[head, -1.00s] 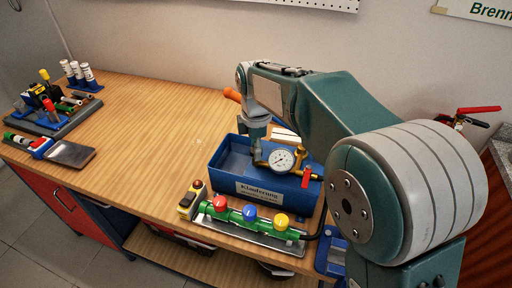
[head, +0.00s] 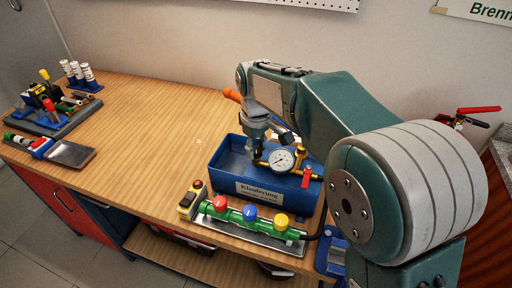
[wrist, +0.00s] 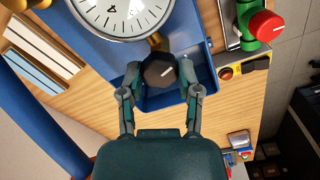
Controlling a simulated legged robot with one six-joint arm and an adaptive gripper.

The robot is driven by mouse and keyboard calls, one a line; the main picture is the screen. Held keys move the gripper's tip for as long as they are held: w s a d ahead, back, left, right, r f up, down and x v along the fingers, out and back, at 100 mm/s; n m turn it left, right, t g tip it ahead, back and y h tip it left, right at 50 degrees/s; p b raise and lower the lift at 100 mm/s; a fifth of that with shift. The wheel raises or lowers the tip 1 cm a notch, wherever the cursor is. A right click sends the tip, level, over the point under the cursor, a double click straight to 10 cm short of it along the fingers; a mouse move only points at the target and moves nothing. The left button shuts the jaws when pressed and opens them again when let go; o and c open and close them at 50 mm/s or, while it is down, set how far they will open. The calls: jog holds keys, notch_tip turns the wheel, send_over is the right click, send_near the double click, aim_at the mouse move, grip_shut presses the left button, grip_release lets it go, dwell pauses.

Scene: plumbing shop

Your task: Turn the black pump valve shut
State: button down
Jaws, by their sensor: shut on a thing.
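The black pump valve (wrist: 159,72) is a dark faceted knob with a short white mark, seen in the wrist view just below the gauge. My gripper (wrist: 162,68) has one finger on each side of the knob and is shut on it. The white mark points toward the right finger. In the head view the knob is hidden by my gripper and wrist. The blue test pump (head: 240,185) stands on the bench, with a round white gauge (head: 282,160) and a small red lever (head: 306,177) at its right.
A green manifold (head: 237,214) with red, blue and yellow knobs lies in front of the pump, beside a yellow box with a red button (head: 190,201). Tools and fittings (head: 45,105) stand at the bench's far left. The bench middle is clear.

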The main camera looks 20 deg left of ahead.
aim_at(255, 148)
jog(key=shift+f+m, duration=0.1)
jog(key=shift+m, duration=1.9)
jog(key=shift+c, duration=1.5)
grip_release()
jog(key=shift+w+a, duration=0.1)
jog(key=shift+a, duration=0.05)
notch_tip(255, 148, up, 12)
